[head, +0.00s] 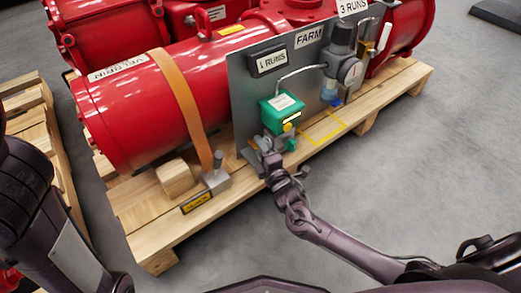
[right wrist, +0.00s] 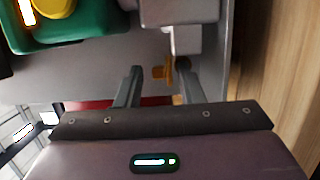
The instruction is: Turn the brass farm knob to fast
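A grey panel (head: 252,93) labelled FARM stands upright in front of a red cylinder. A green box (head: 281,110) with a yellow round part (head: 288,127) is mounted on it and also shows in the right wrist view (right wrist: 85,28). My right gripper (head: 264,148) is at the panel's lower edge, just below the green box. In the right wrist view its two fingers (right wrist: 158,76) are apart, with a small brass-coloured knob (right wrist: 162,72) between the tips, close to the right finger. Contact and the knob's setting cannot be told. My left gripper is out of view.
The red cylinder (head: 125,112) is strapped to a wooden pallet (head: 140,218). A grey regulator (head: 341,65) with a gauge sits on the panel's right. A wood block (head: 175,178) and a grey lever piece (head: 215,180) are left of my right gripper. Floor at right is clear.

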